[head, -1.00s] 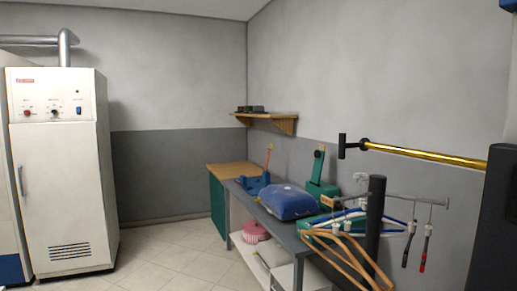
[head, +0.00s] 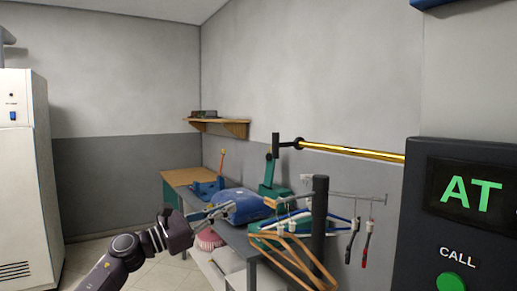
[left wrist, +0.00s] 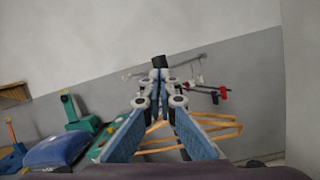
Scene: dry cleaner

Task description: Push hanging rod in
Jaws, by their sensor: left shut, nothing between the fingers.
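A gold rod (head: 350,151) runs along the right wall in the head view, with a black crosspiece (head: 276,146) at its left end. Its right end passes behind a dark panel. Below it, a thin grey rail (head: 345,194) with hangers sits at a black post (head: 320,225); it also shows in the left wrist view (left wrist: 190,62). I cannot tell which bar is the hanging rod. My left gripper (head: 220,209) is shut and empty, left of the hangers and apart from the gold rod. In the left wrist view its fingers (left wrist: 160,103) partly cover the hangers. My right gripper is not in view.
A dark panel (head: 412,215) with a green CALL button stands at the right. A table (head: 232,236) along the wall holds a blue bundle (head: 238,206) and a green device (head: 272,188). Wooden hangers (head: 290,262) hang low by the post. A shelf (head: 218,122) is on the wall.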

